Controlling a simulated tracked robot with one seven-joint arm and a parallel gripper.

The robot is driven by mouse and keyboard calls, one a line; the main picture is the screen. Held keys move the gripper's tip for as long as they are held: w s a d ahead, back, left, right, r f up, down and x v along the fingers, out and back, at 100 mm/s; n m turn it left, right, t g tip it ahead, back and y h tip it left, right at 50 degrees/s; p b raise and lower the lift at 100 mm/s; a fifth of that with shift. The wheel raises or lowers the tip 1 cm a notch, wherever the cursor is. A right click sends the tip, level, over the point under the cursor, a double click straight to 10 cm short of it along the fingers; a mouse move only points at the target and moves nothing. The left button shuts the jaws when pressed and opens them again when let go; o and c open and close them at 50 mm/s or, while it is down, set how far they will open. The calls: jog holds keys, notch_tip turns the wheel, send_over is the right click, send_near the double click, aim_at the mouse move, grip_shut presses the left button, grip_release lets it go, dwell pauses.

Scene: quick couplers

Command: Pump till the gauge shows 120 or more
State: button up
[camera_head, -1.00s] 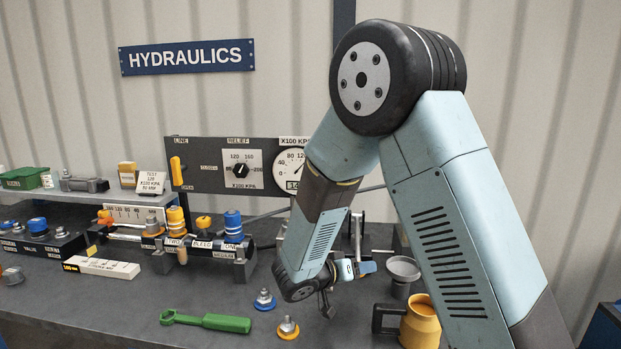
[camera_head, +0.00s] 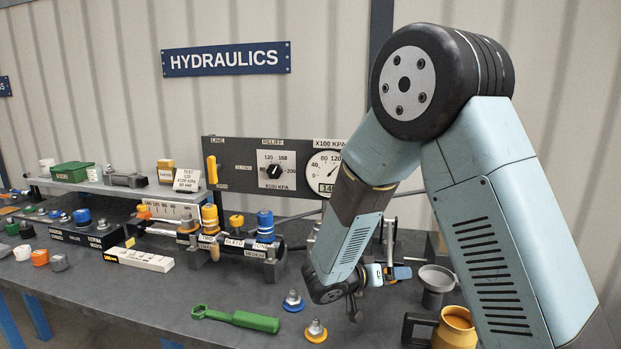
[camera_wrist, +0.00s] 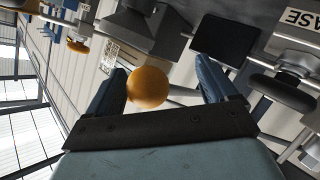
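The gauge (camera_head: 323,172) is a round white dial marked X100 KPA at the right end of the dark panel. My arm covers its right side. Its needle is too small to read. A small plate under it shows "14", with the rest cut off by my arm. My gripper (camera_head: 402,272) points right, low over the bench behind the grey funnel-like cup. In the wrist view its two blue fingers (camera_wrist: 160,82) are apart. An orange ball knob (camera_wrist: 148,88) shows between them, nearer the left finger; I cannot tell if it touches. The pump body is not clearly visible.
The relief dial (camera_head: 274,171) sits left of the gauge. A grey cup (camera_head: 436,284) and a yellow mug (camera_head: 456,328) stand right of my gripper. A green wrench (camera_head: 238,319) and two fittings (camera_head: 293,301) lie in front. The coupler rack (camera_head: 235,248) is to the left.

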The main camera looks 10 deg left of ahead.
jog(key=v, duration=0.7)
dwell(0.6)
